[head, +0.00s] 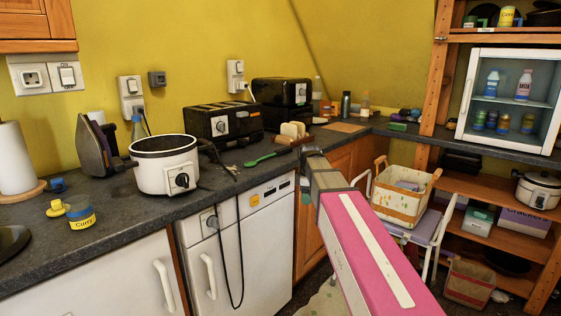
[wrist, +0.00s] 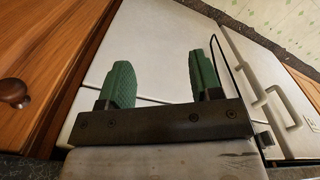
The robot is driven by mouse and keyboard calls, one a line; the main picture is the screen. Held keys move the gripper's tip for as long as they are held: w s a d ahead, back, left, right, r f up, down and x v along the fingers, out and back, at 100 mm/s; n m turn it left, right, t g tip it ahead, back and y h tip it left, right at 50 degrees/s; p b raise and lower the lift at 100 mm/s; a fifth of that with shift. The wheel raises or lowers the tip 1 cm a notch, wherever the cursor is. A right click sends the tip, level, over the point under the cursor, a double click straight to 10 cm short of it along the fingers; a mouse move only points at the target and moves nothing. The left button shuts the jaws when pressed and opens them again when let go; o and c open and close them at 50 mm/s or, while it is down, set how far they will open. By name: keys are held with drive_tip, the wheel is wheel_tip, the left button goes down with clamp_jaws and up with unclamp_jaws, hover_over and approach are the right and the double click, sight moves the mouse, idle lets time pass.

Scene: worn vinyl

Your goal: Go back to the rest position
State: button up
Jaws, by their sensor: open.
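My gripper (wrist: 161,78) shows in the wrist view with its two green fingers spread wide apart and nothing between them. Behind the fingers are the white appliance front (wrist: 165,45) and a wooden cabinet door (wrist: 45,60) to the left. In the head view my pink arm reaches up from the bottom right, and its dark end is by the front edge of the counter (head: 225,185), near the corner. The fingers are hard to make out in the head view.
A basket (head: 405,195) sits on a chair right of my arm.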

drive_tip(key=s+d+f+m, duration=0.4)
drive_tip(key=s+f+m, duration=0.4)
drive_tip(key=f, duration=0.4)
drive_tip(key=s+d+f+m, duration=0.4)
drive_tip(key=s+f+m, duration=0.4)
drive_tip(key=s+f, duration=0.2)
drive_tip(key=shift+d+f, duration=0.3)
drive_tip(key=shift+f, duration=0.65)
